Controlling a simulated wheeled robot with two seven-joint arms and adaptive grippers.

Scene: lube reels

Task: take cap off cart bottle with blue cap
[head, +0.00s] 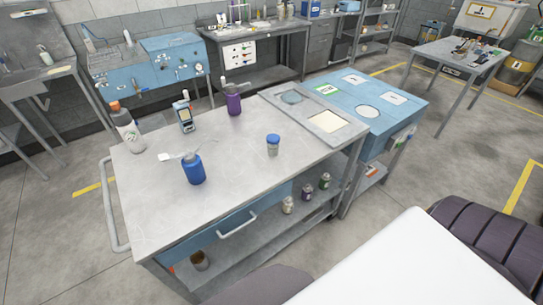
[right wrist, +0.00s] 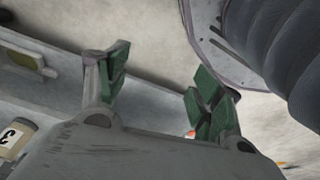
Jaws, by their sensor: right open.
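The cart bottle (head: 273,150), small and greyish, stands upright on the grey cart top, right of the middle in the head view. Its blue cap (head: 273,138) sits on top of it. The cart top (head: 225,195) holds it well in from the edges. My right gripper (right wrist: 160,95) shows in the right wrist view with its two green-padded fingers apart and nothing seen between them. The bottle cannot be made out in that view. My left gripper is not in view, and neither gripper shows in the head view.
A blue bottle (head: 193,171), a purple bottle (head: 233,103), a white bottle with an orange cap (head: 127,131) and a handheld device (head: 184,118) stand on the cart. Small bottles (head: 306,193) sit on its lower shelf. The cart top's front right is clear.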

